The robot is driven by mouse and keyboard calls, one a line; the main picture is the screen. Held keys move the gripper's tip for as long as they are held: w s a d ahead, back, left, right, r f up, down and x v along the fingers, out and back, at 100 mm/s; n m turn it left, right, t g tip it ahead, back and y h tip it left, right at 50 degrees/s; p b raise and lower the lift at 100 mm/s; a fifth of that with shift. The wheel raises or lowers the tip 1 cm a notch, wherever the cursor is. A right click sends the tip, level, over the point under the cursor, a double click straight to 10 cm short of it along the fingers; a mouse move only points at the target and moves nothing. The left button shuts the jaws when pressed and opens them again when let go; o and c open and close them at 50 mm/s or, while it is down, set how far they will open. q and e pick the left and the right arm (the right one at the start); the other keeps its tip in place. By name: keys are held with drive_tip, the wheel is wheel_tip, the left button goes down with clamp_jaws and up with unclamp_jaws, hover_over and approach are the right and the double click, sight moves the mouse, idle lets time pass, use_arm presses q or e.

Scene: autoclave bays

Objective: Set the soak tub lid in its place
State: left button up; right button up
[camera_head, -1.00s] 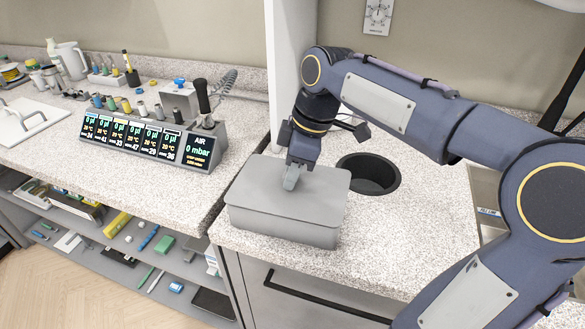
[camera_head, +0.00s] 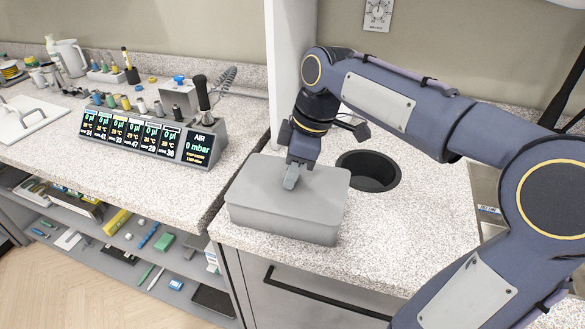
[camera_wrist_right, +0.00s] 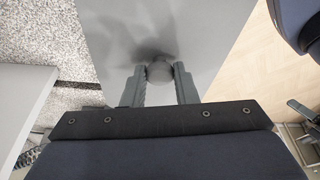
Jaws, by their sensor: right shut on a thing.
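The soak tub (camera_head: 285,222) is a grey box on the speckled counter, near its front left corner. Its flat grey lid (camera_head: 253,180) lies over the tub's top and looks level; I see no clear gap between them. My right gripper (camera_head: 291,182) points down at the middle of the lid and is shut on its round knob. In the right wrist view, the knob (camera_wrist_right: 160,71) sits between the two fingertips, with the lid (camera_wrist_right: 205,25) spread beneath. My left gripper is in neither view.
A round dark sink hole (camera_head: 369,171) is just right of the tub. A control unit with displays (camera_head: 150,137) stands on the left counter. A white upright panel (camera_head: 291,70) rises behind. The counter (camera_head: 430,220) to the right is clear.

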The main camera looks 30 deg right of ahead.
drive_tip(key=o, duration=1.1)
